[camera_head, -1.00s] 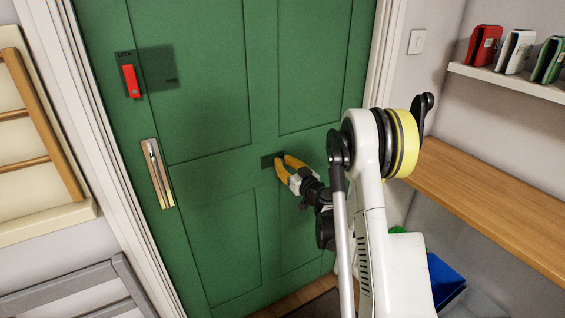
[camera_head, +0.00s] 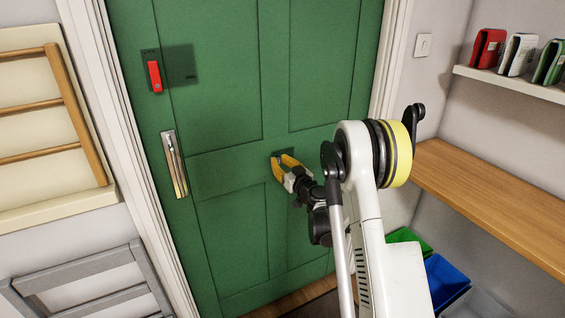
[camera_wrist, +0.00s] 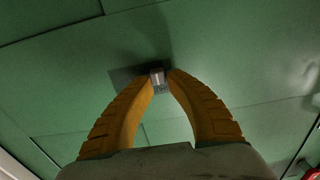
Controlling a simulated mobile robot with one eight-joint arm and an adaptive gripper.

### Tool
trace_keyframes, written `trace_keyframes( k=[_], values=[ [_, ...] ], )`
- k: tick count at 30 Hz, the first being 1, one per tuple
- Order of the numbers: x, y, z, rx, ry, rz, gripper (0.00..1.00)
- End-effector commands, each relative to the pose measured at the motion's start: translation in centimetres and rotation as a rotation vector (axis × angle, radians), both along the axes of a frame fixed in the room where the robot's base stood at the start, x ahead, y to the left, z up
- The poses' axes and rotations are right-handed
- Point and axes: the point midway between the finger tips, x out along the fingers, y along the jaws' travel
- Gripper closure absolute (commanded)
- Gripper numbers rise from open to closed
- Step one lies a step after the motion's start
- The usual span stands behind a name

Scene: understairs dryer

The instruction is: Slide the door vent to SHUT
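The door vent is a small dark plate (camera_head: 289,153) on the green door (camera_head: 225,130); in the wrist view, the plate (camera_wrist: 124,77) lies mostly left of my fingers. A small grey knob (camera_wrist: 157,77) on it shows between my fingertips and is hidden by them in the head view. My gripper (camera_head: 275,160) has yellow fingers that reach the door at the plate's left end in the head view. In the wrist view, my gripper (camera_wrist: 161,78) has its tips drawn in close on both sides of the knob.
A red latch handle (camera_head: 154,76) and a metal pull handle (camera_head: 174,163) are on the door's left side. A wooden bench (camera_head: 490,200) and a shelf (camera_head: 520,85) stand at the right. A grey folding rack (camera_head: 90,285) leans at the lower left. Green and blue bins (camera_head: 445,280) sit below the bench.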

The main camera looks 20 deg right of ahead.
Motion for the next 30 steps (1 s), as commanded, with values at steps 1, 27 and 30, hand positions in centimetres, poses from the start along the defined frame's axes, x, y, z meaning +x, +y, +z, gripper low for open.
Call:
trace_keyframes(
  k=[1,27,30],
  values=[
    [0.0,0.3,-0.1,0.0,0.0,0.005,0.66],
    [-7.2,-0.1,0.0,0.0,0.0,0.002,0.6],
    [-7.5,-0.1,0.0,0.0,0.0,0.003,0.6]
  ],
)
